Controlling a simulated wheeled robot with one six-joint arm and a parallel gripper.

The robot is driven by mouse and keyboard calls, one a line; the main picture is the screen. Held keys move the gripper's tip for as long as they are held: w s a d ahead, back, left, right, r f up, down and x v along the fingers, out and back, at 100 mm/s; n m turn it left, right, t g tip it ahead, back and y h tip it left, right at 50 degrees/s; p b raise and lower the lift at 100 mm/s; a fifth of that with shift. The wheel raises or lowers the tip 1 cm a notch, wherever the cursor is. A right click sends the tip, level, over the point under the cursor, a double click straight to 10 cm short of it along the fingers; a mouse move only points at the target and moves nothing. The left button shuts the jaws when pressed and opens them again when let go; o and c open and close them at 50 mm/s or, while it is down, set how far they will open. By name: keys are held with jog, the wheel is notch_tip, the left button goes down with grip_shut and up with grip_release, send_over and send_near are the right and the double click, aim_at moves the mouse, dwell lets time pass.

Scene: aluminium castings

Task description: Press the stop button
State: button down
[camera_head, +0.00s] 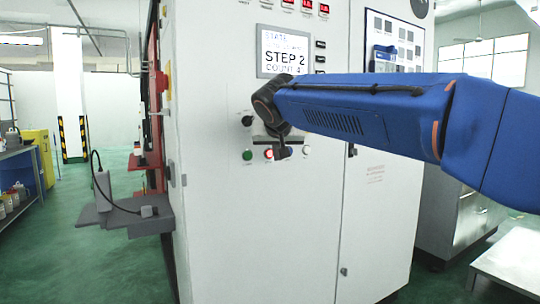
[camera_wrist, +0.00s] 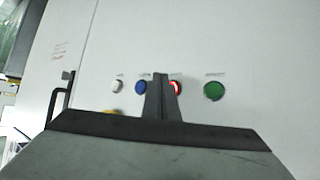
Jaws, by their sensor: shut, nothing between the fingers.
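A row of buttons sits on the white cabinet front. The red button (camera_head: 268,153) shows just left of my gripper (camera_head: 284,152) in the head view. In the wrist view, the red button (camera_wrist: 177,87) is partly covered by the shut fingers (camera_wrist: 162,80), lying at their right edge. My gripper is shut and empty, pointing at the panel; I cannot tell whether it touches. A green button (camera_head: 247,155) and a white button (camera_head: 306,150) flank it. A blue button (camera_wrist: 141,87) shows left of the fingers in the wrist view. The button labels are unreadable.
A screen (camera_head: 284,51) above the buttons reads "STEP 2". A black knob (camera_head: 247,120) is above the green button. A grey shelf (camera_head: 125,215) juts out left of the cabinet. A cabinet handle (camera_wrist: 60,98) is left of the buttons. Green floor is open at left.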

jog(key=shift+s+d, duration=0.45)
jog(key=shift+s, duration=0.25)
jog(key=shift+s+d, duration=0.45)
jog(key=shift+s, duration=0.2)
